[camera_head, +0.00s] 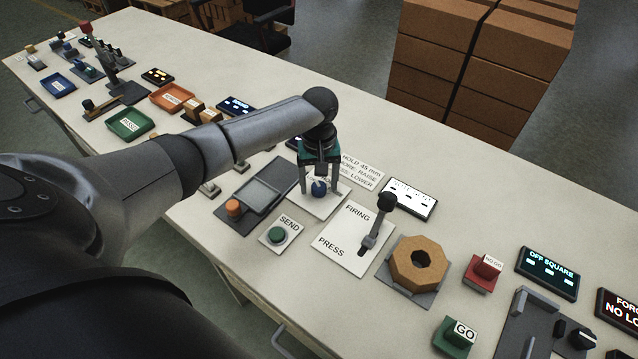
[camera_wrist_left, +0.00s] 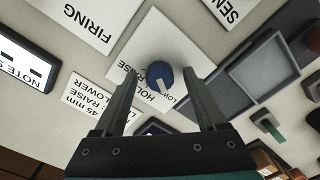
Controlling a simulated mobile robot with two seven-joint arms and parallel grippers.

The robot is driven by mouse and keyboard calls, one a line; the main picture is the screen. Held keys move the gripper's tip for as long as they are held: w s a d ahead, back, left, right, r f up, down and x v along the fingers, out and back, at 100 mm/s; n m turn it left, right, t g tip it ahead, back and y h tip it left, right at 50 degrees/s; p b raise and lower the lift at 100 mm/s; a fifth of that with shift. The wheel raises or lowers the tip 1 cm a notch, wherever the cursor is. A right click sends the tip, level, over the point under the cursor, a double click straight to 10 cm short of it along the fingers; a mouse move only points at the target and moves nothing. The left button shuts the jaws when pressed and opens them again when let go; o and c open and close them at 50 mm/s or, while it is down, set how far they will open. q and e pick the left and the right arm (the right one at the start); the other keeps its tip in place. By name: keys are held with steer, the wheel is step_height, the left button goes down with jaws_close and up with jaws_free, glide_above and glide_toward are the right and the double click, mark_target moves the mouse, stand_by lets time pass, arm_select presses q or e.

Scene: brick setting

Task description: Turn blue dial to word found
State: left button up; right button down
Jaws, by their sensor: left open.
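The blue dial (camera_head: 319,188) sits on a white plate (camera_head: 308,207) near the middle of the table. In the left wrist view the blue dial (camera_wrist_left: 160,77) shows a pale pointer stripe toward the lower right, near a partly hidden label. Other words on its plate (camera_wrist_left: 187,45) are partly covered. My left gripper (camera_head: 320,190) is open above the dial, pointing down. In the left wrist view its two fingers (camera_wrist_left: 160,85) stand on either side of the dial, with gaps showing. I cannot tell whether the fingertips are level with it. My right gripper is not in view.
A note card (camera_head: 362,171) reading "45 mm", "raise" and "lower" lies behind the dial. A FIRING/PRESS panel with a black-knobbed lever (camera_head: 387,203) stands to the right. A SEND button (camera_head: 278,235) is in front, and a grey tray (camera_head: 262,194) is to the left.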

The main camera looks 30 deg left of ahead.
arm_select(q)
jaws_close()
stand_by(0.6)
